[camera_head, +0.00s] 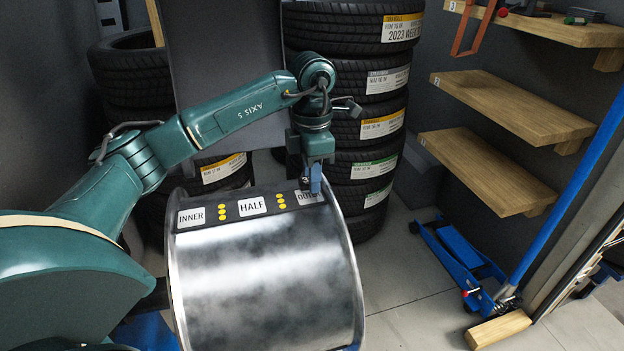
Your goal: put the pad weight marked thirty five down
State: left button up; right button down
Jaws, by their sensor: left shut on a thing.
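A large metal wheel rim (262,275) stands at the front centre. A dark strip across its top carries white labels INNER (191,217), HALF (252,205) and OUTER, partly covered, with yellow dots between them. My left gripper (312,182) points down at the OUTER label, at the right end of the strip. It is shut on a small piece, mostly hidden by the fingers; I take it for the pad weight, but no thirty five marking can be read. Whether the piece touches the rim cannot be told. My right gripper is not in view.
A stack of labelled tyres (375,120) stands right behind the rim, with more tyres (135,75) at the back left. Wooden shelves (512,108) line the right wall. A blue trolley jack (462,258) and a wooden block (498,329) are on the floor at right.

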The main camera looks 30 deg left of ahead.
pick_arm(q)
jog(key=shift+f, duration=0.95)
jog(key=o, duration=0.9)
jog(key=shift+o, duration=0.2)
notch_tip(320, 180, up, 12)
